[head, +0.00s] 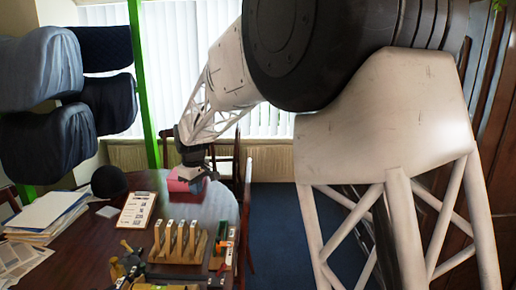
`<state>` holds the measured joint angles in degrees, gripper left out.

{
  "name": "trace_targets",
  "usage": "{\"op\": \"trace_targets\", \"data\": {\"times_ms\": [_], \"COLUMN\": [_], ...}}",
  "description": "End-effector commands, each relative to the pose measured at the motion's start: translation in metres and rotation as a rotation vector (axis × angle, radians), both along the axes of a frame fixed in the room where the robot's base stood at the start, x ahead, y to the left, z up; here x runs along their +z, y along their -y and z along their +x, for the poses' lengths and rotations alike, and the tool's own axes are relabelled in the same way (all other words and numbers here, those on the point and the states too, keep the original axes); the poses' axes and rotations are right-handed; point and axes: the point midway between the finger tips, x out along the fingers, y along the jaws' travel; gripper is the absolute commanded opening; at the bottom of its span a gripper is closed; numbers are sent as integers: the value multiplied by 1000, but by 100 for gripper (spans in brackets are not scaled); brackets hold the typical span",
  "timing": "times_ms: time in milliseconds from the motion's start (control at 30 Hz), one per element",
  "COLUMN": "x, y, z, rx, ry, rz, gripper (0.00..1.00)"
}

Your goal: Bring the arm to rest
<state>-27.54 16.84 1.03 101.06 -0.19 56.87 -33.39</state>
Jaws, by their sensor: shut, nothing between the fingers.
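My arm reaches from the right across the upper middle of the head view. My gripper (194,172) hangs at its end over the far part of the dark table (150,184). It is shut and holds nothing. A pink and blue block-like thing (180,186) lies just below and behind the gripper. I cannot tell whether the gripper touches it. The fingertips are small and dark in this view.
A wooden rack (178,243), a clipboard (137,210), a black rounded thing (109,181) and papers (45,212) stand on the table. Dark saddle-like covered forms (40,68) hang at the left by a green post (143,80). Chairs stand behind the table.

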Motion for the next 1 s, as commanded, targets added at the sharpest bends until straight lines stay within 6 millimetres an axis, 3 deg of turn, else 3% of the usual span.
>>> {"op": "trace_targets", "data": {"times_ms": [400,1000], "x": [44,76], "y": [103,226], "z": [-57,-162], "rx": [-191,-466], "ry": [24,57], "rz": [20,49], "gripper": [0,0]}}
